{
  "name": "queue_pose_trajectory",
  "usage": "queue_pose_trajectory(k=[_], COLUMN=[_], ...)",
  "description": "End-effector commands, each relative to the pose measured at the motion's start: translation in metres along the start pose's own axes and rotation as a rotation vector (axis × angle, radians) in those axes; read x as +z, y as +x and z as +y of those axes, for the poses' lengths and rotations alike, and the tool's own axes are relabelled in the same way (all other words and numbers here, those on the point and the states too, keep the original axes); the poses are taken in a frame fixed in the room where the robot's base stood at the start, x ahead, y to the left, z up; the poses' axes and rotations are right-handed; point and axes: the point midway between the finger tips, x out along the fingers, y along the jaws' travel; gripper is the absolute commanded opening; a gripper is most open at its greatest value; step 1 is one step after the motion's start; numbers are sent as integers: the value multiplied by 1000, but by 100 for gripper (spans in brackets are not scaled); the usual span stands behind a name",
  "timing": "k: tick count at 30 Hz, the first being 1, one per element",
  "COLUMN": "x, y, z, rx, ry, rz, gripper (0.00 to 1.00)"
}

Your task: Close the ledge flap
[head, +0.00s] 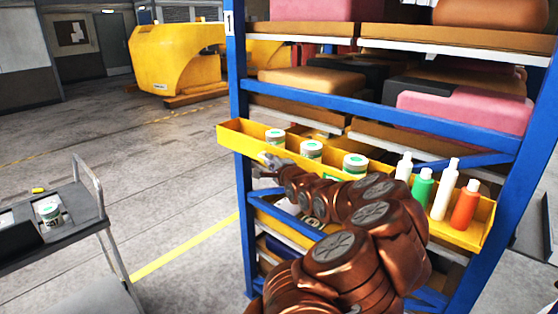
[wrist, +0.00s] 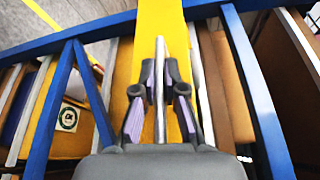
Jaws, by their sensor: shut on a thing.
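The yellow ledge flap (head: 240,143) runs along the front of the blue rack, with jars and bottles standing behind its front lip. In the wrist view the yellow panel (wrist: 160,22) passes under my fingers. My gripper (head: 270,158) is at the left part of the ledge, low against its front. In the wrist view my gripper (wrist: 160,105) is shut on a thin grey bar (wrist: 160,62), one dark finger on each side. The bar lies lengthwise over the yellow panel. My arm hides much of the ledge's front, and the flap's exact angle is unclear.
Jars (head: 311,150) and bottles (head: 444,188) stand on the ledge. Blue rack posts (head: 237,70) flank it; loaded shelves lie behind. A grey cart (head: 85,222) with a jar stands left. Floor between cart and rack is clear. A yellow casting (head: 175,60) sits behind.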

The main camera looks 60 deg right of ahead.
Motion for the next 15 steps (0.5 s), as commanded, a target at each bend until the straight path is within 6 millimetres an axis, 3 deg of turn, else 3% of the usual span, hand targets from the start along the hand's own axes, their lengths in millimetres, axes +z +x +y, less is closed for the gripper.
queue_pose_trajectory(k=[14,15], x=[3,3], y=[2,2], z=[0,0], rx=[5,5], ry=[9,9], rz=[-5,-5], gripper=[0,13])
